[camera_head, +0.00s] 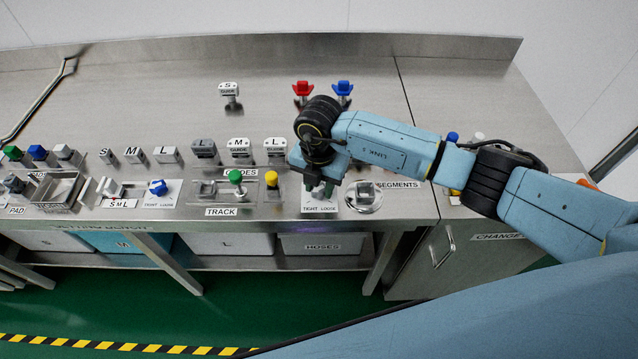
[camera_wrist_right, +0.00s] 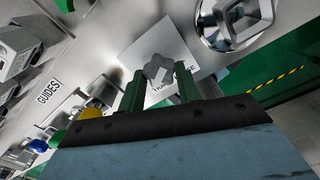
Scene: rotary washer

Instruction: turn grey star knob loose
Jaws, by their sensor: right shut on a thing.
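The grey star knob (camera_wrist_right: 158,68) stands on a white plate (camera_wrist_right: 172,45) in the right wrist view, with an arrow mark on its top. My right gripper (camera_wrist_right: 160,76) has its two green fingers on either side of the knob and is shut on it. In the head view my right gripper (camera_head: 318,188) points down over the plate marked TIGHT LOOSE (camera_head: 319,209), and hides most of the knob. My left gripper is not in view.
A round metal fixture (camera_head: 364,197) marked SEGMENTS stands just right of the plate. A yellow knob (camera_head: 271,179) and a green knob (camera_head: 236,177) are to the left. Red (camera_head: 302,89) and blue (camera_head: 343,88) pieces stand behind. The back of the bench is mostly clear.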

